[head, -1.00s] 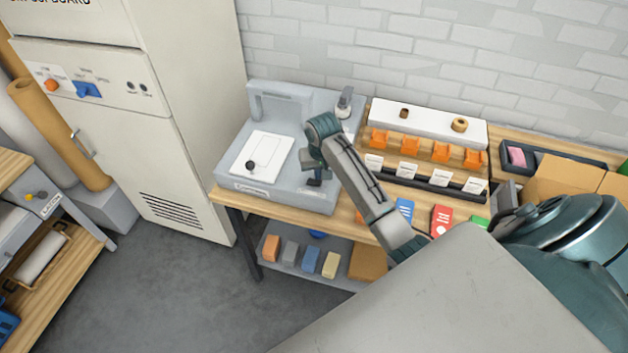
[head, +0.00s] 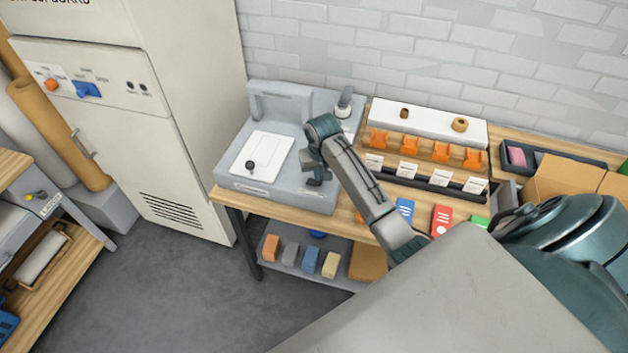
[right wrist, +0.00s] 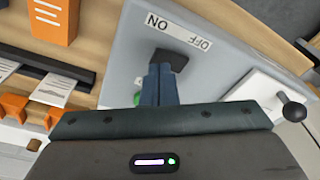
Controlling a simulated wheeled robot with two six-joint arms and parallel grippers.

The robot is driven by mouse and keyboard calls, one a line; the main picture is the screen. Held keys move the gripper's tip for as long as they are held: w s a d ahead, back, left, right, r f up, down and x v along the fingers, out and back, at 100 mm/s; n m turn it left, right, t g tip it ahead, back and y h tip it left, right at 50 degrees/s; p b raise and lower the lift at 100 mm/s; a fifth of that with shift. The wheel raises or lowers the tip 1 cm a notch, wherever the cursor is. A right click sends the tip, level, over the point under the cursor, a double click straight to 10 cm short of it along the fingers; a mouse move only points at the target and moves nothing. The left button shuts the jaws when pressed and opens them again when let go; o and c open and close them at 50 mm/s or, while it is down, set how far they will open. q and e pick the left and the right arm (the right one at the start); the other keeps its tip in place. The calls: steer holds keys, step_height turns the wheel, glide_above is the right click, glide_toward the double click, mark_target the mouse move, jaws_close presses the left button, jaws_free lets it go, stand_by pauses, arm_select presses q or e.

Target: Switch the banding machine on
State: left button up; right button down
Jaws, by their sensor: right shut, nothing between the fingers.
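The banding machine (head: 228,160) is a grey unit on the wooden bench, with a white plate and a black knob on top. In the right wrist view its grey panel (right wrist: 125,65) carries a label (right wrist: 180,33) reading ON and OFF, upside down. A black switch (right wrist: 178,60) sits just beside that label. My right gripper (head: 315,181) is over the front right corner of the machine. Its fingers (right wrist: 160,75) are shut and empty, overlapping the switch in the right wrist view. They hide part of it, so its position and any contact cannot be told. My left gripper is not in view.
Orange holders (head: 409,145) with white cards stand right of the machine, close to my right forearm. A tall cream cabinet (head: 150,120) stands to the left. Coloured blocks (head: 310,260) lie on the shelf below. The floor in front is clear.

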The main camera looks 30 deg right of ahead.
steer(key=shift+f, duration=0.7)
stand_by(0.3)
steer(key=shift+r+p, duration=0.5)
steer(key=shift+r, duration=3.05)
